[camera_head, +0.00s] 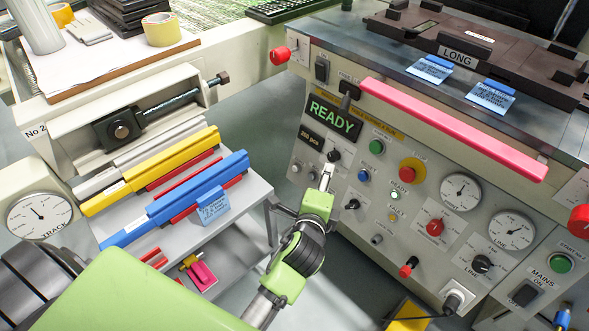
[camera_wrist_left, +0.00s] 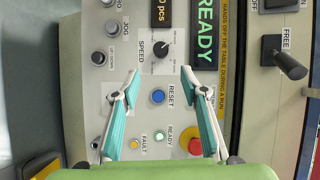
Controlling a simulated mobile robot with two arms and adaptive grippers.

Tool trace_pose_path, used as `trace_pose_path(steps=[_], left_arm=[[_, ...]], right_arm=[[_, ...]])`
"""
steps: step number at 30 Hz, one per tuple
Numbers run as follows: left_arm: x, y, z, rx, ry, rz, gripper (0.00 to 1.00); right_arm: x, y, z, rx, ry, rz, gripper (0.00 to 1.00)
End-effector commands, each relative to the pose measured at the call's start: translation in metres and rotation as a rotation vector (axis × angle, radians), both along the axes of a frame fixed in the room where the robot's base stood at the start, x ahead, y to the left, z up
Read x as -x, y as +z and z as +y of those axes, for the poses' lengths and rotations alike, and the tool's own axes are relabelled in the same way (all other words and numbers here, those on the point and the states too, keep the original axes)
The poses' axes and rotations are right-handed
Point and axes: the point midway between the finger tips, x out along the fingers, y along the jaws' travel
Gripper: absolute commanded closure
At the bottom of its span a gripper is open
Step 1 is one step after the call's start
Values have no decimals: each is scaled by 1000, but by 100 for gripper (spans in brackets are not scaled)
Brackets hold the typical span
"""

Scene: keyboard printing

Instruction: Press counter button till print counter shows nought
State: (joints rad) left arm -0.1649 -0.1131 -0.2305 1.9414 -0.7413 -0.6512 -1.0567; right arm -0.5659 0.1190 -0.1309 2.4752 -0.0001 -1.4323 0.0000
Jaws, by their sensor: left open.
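The print counter display (camera_head: 311,139) sits left on the control panel, below the lit READY display (camera_head: 334,117); its small digits look like 200 pcs but are hard to read. In the left wrist view only the end of the counter display (camera_wrist_left: 161,12), "0 pcs", shows. No button with a readable counter label shows. Grey buttons lie below the display, one labelled JOG (camera_wrist_left: 113,29), another (camera_wrist_left: 117,4) with its label cut off. A blue RESET button (camera_wrist_left: 158,97) appears between my left gripper's (camera_wrist_left: 160,72) open, empty fingers. Contact cannot be told. My left gripper is before the panel (camera_head: 327,178).
The speed knob (camera_head: 334,155) and a red mushroom button (camera_head: 412,170) are close by. A FREE lever (camera_wrist_left: 287,63) stands out from the panel. A pink bar (camera_head: 453,128) runs along the table edge. A shelf with coloured bars (camera_head: 190,190) stands left.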

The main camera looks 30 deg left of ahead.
Motion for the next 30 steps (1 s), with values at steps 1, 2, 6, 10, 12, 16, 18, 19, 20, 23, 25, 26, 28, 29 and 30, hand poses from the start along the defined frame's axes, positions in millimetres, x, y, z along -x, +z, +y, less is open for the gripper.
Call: trace_pose_path(steps=[1, 2, 6, 10, 12, 16, 18, 19, 20, 23, 25, 26, 28, 29, 30], left_arm=[[0, 0, 0, 0, 0, 0, 60], [0, 0, 0, 0, 0, 0, 60], [0, 0, 0, 0, 0, 0, 60], [0, 0, 0, 0, 0, 0, 78], [0, 0, 0, 0, 0, 0, 96], [0, 0, 0, 0, 0, 0, 100], [0, 0, 0, 0, 0, 0, 100], [0, 0, 0, 0, 0, 0, 100], [0, 0, 0, 0, 0, 0, 100], [0, 0, 0, 0, 0, 0, 100], [0, 0, 0, 0, 0, 0, 100], [0, 0, 0, 0, 0, 0, 100], [0, 0, 0, 0, 0, 0, 100], [0, 0, 0, 0, 0, 0, 100], [0, 0, 0, 0, 0, 0, 100]], right_arm=[[0, 0, 0, 0, 0, 0, 57], [0, 0, 0, 0, 0, 0, 57], [0, 0, 0, 0, 0, 0, 57], [0, 0, 0, 0, 0, 0, 57], [0, 0, 0, 0, 0, 0, 57], [0, 0, 0, 0, 0, 0, 57], [0, 0, 0, 0, 0, 0, 57], [0, 0, 0, 0, 0, 0, 57], [0, 0, 0, 0, 0, 0, 57], [0, 0, 0, 0, 0, 0, 57], [0, 0, 0, 0, 0, 0, 57], [0, 0, 0, 0, 0, 0, 57], [0, 0, 0, 0, 0, 0, 57], [0, 0, 0, 0, 0, 0, 57], [0, 0, 0, 0, 0, 0, 57]])
